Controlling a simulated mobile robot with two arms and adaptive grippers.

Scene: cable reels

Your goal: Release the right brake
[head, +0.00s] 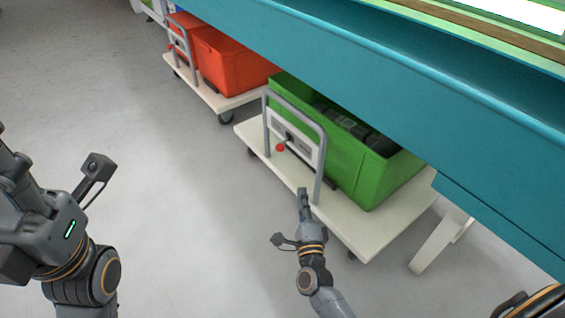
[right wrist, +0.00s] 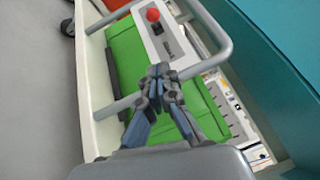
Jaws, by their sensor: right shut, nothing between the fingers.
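A white cart (head: 335,220) with a grey tube handle (head: 318,150) carries a green crate (head: 372,178). A pale panel on the handle bears a red brake knob (head: 280,147), which also shows at the top of the right wrist view (right wrist: 152,15). My right gripper (head: 303,192) is shut and empty, near the handle's lower right leg. In the right wrist view my fingertips (right wrist: 158,72) are together, below the panel and apart from the knob in the picture. My left gripper (head: 15,170) is partly cut off at the left edge; its fingers are unclear.
A second white cart (head: 212,98) with orange crates (head: 228,62) and its own handle (head: 181,50) stands behind to the left. A teal table edge (head: 400,75) overhangs the carts. The grey floor at left is clear.

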